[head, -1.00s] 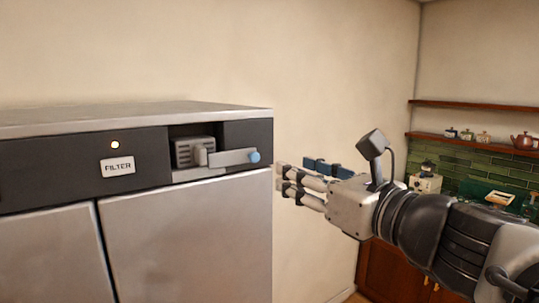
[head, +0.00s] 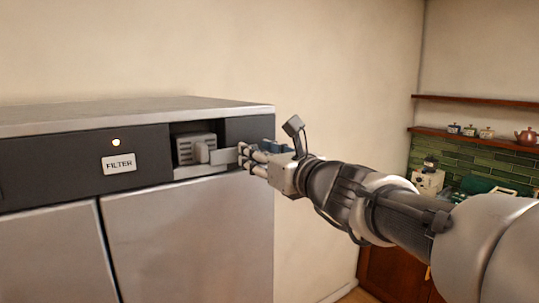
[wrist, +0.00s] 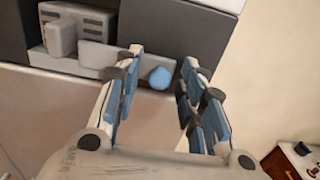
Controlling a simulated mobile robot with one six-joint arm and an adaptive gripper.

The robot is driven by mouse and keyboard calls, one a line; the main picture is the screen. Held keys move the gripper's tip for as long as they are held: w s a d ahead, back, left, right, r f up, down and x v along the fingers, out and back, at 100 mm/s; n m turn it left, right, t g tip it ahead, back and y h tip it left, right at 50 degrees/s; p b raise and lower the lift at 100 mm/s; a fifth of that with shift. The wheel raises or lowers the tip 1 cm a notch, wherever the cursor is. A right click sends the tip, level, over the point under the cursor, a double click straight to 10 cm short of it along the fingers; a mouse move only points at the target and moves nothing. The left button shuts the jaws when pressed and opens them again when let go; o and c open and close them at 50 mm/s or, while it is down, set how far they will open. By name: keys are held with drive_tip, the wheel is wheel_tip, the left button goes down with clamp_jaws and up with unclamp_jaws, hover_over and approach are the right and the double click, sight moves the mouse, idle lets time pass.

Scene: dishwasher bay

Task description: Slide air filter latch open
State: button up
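The air filter latch (head: 222,157) is a light grey bar across the filter recess in the dark front panel. Its blue knob (wrist: 160,77) shows in the wrist view at the bar's right end, between my fingertips. In the head view my gripper (head: 247,158) hides the knob. In the wrist view my gripper (wrist: 163,68) is open, with one finger on each side of the knob and gaps visible. The grey filter block (head: 194,149) sits in the recess at the bar's left end.
A FILTER label (head: 119,163) and a small lit lamp (head: 116,142) are on the panel left of the recess. Steel cabinet doors (head: 190,240) lie below. A wall stands behind; shelves (head: 480,135) with teapots are far right.

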drive_tip(key=shift+c, duration=0.4)
clamp_jaws()
